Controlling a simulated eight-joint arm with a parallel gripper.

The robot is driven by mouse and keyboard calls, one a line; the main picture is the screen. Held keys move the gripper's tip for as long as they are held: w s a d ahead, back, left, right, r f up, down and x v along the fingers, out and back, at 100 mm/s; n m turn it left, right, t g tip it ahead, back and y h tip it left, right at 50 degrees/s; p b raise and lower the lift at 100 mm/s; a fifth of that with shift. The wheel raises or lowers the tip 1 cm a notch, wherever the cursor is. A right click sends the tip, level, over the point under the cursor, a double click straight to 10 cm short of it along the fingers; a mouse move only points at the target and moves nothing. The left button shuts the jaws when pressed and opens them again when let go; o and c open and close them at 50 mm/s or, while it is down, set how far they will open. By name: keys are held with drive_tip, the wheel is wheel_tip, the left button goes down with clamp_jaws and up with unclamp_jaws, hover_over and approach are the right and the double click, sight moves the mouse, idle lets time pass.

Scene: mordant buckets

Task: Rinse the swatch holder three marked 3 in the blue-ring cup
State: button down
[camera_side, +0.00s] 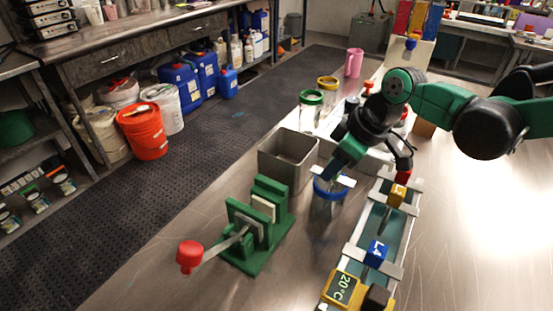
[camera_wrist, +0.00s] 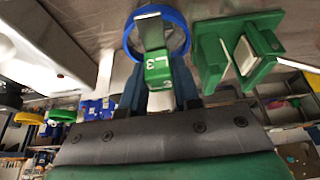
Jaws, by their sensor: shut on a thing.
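My gripper (camera_side: 331,173) is at the mouth of the blue-ring cup (camera_side: 330,190), pointing down. In the wrist view its two fingers are shut on the green swatch holder (camera_wrist: 158,72), which carries the marks L3 and 3. The holder's pale strip shows inside the outline of the cup's blue ring (camera_wrist: 182,28). How deep it reaches into the cup I cannot tell. In the side view the holder is mostly hidden by my gripper.
A rack (camera_side: 352,248) right of the cup bears a yellow holder (camera_side: 397,194) and a blue holder (camera_side: 376,253). A grey bin (camera_side: 288,160) and a green press (camera_side: 256,222) stand left. Green-ring (camera_side: 311,112) and yellow-ring (camera_side: 327,84) cups stand behind.

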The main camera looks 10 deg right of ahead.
drive_tip(key=shift+f, duration=0.3)
drive_tip(key=shift+r, duration=0.2)
drive_tip(key=shift+r, duration=0.2)
drive_tip(key=shift+f, duration=0.4)
drive_tip(key=shift+r, duration=0.1)
drive_tip(key=shift+r, duration=3.45)
drive_tip(key=shift+r, duration=1.5)
